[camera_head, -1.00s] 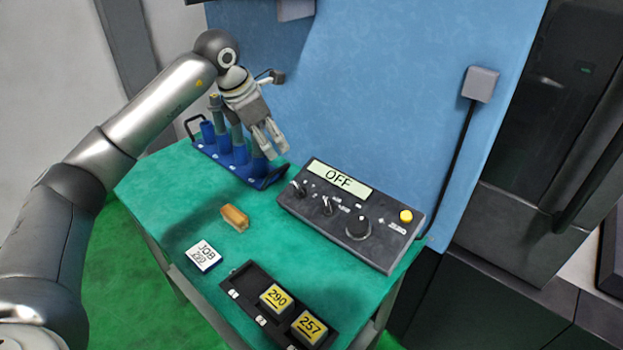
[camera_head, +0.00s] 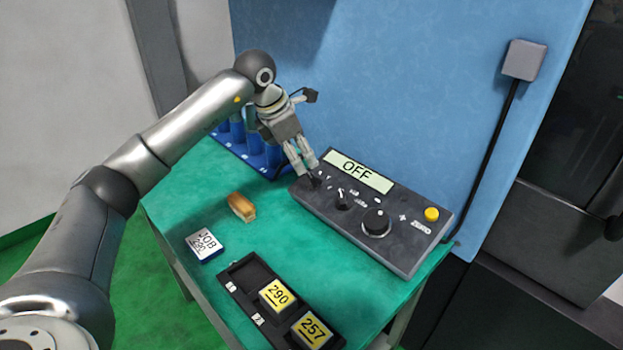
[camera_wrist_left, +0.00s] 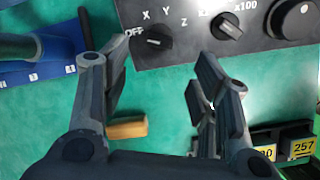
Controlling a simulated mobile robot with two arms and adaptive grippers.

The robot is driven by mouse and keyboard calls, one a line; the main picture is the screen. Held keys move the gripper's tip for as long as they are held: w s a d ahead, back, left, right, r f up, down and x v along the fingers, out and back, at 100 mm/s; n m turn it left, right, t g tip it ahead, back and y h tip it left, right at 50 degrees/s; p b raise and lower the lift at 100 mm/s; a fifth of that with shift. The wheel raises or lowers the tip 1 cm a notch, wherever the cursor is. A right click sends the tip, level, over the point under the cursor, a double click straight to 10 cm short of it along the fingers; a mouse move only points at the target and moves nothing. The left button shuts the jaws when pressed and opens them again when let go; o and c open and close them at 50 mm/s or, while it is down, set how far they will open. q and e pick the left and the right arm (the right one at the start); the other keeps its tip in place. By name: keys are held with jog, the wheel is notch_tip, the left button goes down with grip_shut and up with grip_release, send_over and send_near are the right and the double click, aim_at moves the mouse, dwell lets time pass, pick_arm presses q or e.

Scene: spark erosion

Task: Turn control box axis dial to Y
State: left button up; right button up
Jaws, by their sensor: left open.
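The dark control box (camera_head: 408,234) lies on the green table, and its display (camera_head: 358,172) reads OFF. In the left wrist view its axis dial (camera_wrist_left: 154,41) is a small black knob with the labels OFF, X, Y and Z around it. The knob's pointer appears to be towards OFF. My left gripper (camera_head: 307,171) is open and empty, fingers pointing down at the left end of the box. In the left wrist view its two fingers (camera_wrist_left: 160,58) are apart, with the dial ahead between their tips. In the head view the fingertips partly cover the dial. My right gripper is not in view.
The box also carries a middle knob (camera_head: 343,199), a large knob (camera_head: 376,222) and a yellow button (camera_head: 431,214). A blue rack (camera_head: 262,160) stands behind my gripper. A tan block (camera_head: 241,207), a JOB tile (camera_head: 204,244) and a black tray (camera_head: 247,294) with yellow tiles lie in front.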

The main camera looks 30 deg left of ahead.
aim_at(312, 178)
pick_arm(q)
jog(key=p+x, duration=0.1)
jog(key=x, duration=0.8)
jog(key=shift+f, duration=0.1)
jog(key=shift+c, duration=0.3)
jog(key=c, duration=1)
